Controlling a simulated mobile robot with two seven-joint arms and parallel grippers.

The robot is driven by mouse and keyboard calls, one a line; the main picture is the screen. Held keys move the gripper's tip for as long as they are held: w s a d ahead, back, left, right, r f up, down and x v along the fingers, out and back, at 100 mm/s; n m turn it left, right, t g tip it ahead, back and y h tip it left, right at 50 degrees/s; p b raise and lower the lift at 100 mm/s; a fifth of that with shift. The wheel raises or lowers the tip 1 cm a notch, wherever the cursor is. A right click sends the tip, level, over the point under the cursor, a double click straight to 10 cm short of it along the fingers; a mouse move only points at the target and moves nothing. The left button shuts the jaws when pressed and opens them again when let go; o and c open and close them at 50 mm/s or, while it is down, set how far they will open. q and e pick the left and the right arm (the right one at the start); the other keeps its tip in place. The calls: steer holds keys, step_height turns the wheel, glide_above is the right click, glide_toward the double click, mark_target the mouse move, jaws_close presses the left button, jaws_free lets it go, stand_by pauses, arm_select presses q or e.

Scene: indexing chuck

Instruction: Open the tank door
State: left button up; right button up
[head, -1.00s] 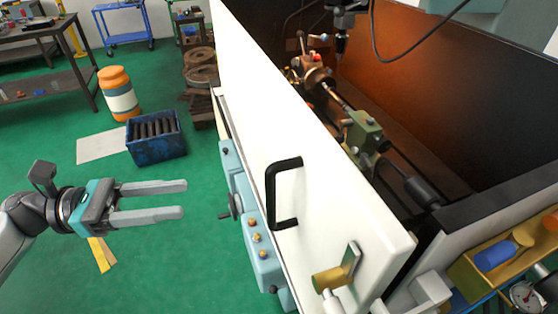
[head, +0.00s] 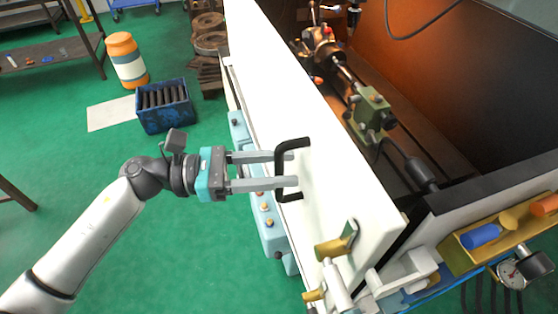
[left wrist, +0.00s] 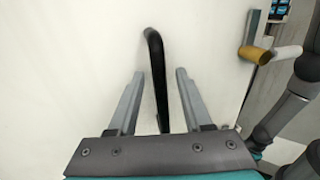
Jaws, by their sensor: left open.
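The tank door (head: 335,170) is a long white panel along the front of the tank, standing in place against its frame. A black bar handle (head: 279,172) is fixed to its outer face. My left gripper (head: 287,168) is open at the handle. In the left wrist view the black handle (left wrist: 156,62) stands between the two fingers, apart from both. A latch with a brass-coloured knob (head: 330,248) sits near the door's near end; it also shows in the left wrist view (left wrist: 255,54). My right gripper is not seen.
Machinery (head: 370,108) stands inside the tank behind the door. A yellow tray (head: 470,258) with coloured handles and a dial gauge (head: 513,273) are at the right. A blue crate (head: 165,122) and an orange-white barrel (head: 124,55) stand on the green floor, which is clear left of the door.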

arm_select(q)
steer(key=shift+d, duration=0.15)
steer(key=shift+c, duration=0.3)
jaws_close()
stand_by(1.1)
